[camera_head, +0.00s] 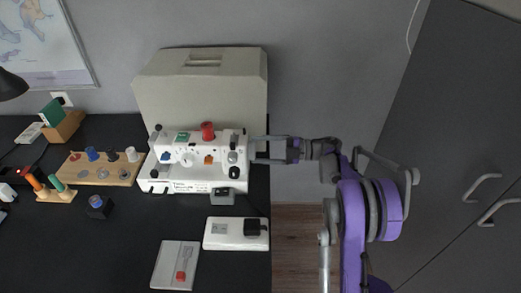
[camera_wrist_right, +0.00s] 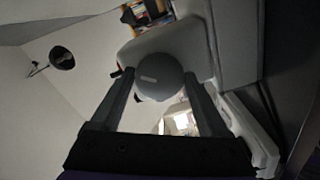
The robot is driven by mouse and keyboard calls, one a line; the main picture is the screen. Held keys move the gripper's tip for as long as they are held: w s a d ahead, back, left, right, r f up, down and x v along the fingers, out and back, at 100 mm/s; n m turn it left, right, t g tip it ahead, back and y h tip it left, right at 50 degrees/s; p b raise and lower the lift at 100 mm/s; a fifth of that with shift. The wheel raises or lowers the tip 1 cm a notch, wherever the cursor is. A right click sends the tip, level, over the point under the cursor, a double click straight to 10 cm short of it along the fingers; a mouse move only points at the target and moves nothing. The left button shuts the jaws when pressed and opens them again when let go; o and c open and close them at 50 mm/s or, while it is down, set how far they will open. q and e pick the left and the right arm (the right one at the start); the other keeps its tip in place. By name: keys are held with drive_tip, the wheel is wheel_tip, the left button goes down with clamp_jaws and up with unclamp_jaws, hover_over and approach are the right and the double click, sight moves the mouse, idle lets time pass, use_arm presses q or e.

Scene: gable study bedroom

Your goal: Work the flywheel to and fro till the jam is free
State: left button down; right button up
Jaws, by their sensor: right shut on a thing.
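A white sewing machine (camera_head: 190,177) stands on the black desk, with a red spool on its top. My right gripper (camera_head: 255,150) reaches in from the right at the machine's right end, where the flywheel sits; in the head view the flywheel is mostly hidden by the gripper. In the right wrist view the round grey flywheel (camera_wrist_right: 160,76) sits between the two fingers of my right gripper (camera_wrist_right: 160,88), which are shut on its rim. A light mark shows on the flywheel's face. My left gripper is not in view.
A beige case (camera_head: 200,85) stands behind the machine. A wooden spool rack (camera_head: 100,178) is to its left. A white foot pedal (camera_head: 236,243) and a grey plate with a red part (camera_head: 175,275) lie in front. Grey cabinet doors (camera_head: 460,130) are at right.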

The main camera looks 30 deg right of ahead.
idle(0.3)
drive_tip(key=o, duration=1.2)
drive_tip(key=shift+o, duration=0.2)
drive_tip(key=v, duration=1.1)
drive_tip(key=shift+w, duration=0.1)
